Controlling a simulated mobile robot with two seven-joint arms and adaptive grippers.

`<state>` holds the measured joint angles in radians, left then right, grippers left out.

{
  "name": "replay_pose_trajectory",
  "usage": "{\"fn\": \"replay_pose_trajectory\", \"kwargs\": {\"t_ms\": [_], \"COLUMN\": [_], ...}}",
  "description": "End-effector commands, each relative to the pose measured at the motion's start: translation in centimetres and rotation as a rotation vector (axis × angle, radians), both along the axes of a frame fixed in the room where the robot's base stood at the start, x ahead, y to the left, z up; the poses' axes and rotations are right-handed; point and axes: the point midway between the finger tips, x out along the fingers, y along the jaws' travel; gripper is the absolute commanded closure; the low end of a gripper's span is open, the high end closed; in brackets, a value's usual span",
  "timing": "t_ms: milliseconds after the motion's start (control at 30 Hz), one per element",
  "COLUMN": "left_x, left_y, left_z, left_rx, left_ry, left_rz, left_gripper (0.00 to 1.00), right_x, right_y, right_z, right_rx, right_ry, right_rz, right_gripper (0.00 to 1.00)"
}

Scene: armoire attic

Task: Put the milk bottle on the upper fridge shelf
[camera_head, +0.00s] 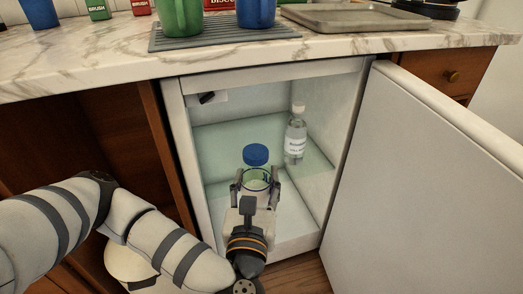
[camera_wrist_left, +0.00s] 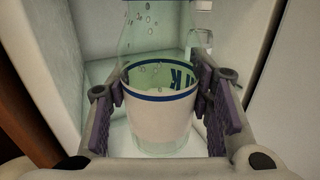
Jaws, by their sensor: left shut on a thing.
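The milk bottle (camera_head: 256,156) has a blue cap and a white label with a blue rim. My left gripper (camera_head: 257,185) is shut on it, with one finger on each side, in front of or inside the open fridge. In the left wrist view, the milk bottle (camera_wrist_left: 159,108) stands upright between the two fingers of the left gripper (camera_wrist_left: 160,100). The upper fridge shelf (camera_head: 220,137) is a pale glass pane behind the bottle cap. The gripper hides the lower part of the bottle in the head view. My right gripper is not in view.
A clear water bottle (camera_head: 296,138) stands on the shelf at the right. The fridge door (camera_head: 430,185) is swung open to the right. The marble counter (camera_head: 100,68) is above, with mugs (camera_head: 256,13) and a tray (camera_head: 355,16). The shelf's left side is free.

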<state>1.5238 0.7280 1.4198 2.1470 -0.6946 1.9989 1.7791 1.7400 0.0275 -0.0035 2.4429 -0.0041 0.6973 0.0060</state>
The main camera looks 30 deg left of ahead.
Motion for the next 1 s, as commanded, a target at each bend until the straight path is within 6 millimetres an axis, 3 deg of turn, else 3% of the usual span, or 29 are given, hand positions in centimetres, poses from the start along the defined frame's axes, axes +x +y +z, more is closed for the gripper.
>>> {"fn": "replay_pose_trajectory", "kwargs": {"t_ms": [300, 500, 700, 833, 900, 1000], "left_x": [3.7, 7.8, 11.2, 12.8, 12.7, 12.6], "left_y": [4.1, 9.5, 13.4, 15.2, 14.9, 14.8], "left_z": [-0.6, -0.2, -0.2, -0.1, -1.6, -2.3], "left_rx": [0.003, 0.002, 0.0, 0.0, 0.0, 0.0], "left_ry": [-0.003, -0.004, -0.002, -0.002, 0.004, 0.001], "left_rz": [0.001, 0.01, 0.006, 0.005, 0.001, 0.001], "left_gripper": [0.95, 0.95, 0.95, 0.95, 0.95, 0.95], "right_x": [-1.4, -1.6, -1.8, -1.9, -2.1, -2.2], "right_y": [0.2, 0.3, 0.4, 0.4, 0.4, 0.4], "right_z": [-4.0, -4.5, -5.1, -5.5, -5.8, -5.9], "right_rx": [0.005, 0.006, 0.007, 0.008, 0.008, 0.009], "right_ry": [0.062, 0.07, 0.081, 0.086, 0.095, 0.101], "right_rz": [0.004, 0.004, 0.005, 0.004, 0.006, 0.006], "right_gripper": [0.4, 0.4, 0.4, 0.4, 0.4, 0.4]}}
